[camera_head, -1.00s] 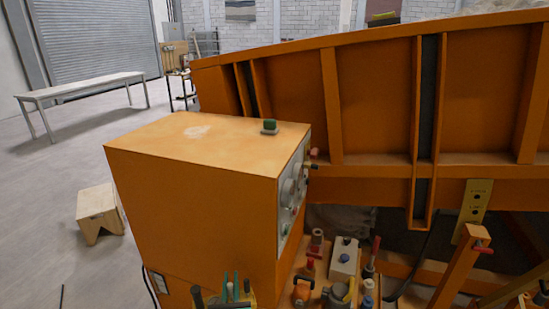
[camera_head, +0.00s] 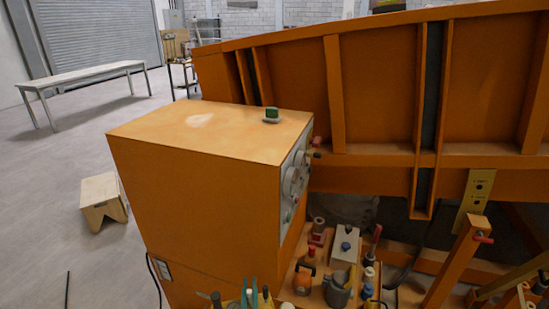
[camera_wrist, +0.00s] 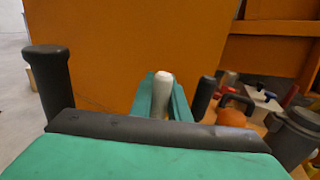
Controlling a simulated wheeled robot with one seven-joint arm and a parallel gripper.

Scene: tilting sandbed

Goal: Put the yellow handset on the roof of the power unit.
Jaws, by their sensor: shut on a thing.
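The power unit (camera_head: 195,195) is the large orange cabinet in the head view, with gauges on its right face. Its flat roof (camera_head: 170,135) has a pale worn patch. My gripper (camera_head: 249,284), with teal fingers, is low at the bottom edge, in front of the cabinet and below roof level. It is shut on the pale upright grip (camera_wrist: 162,92) of what appears to be the yellow handset (camera_head: 232,304). Dark posts (camera_wrist: 48,82) stand on both sides of the fingers. Most of the yellow body is cut off or hidden.
A small green-topped piece (camera_head: 271,115) sits near the roof's back right edge; the rest of the roof is clear. A tray of tools and cans (camera_head: 340,280) lies right of the cabinet. The orange sandbed (camera_head: 380,90) rises behind. A wooden stool (camera_head: 103,202) stands left.

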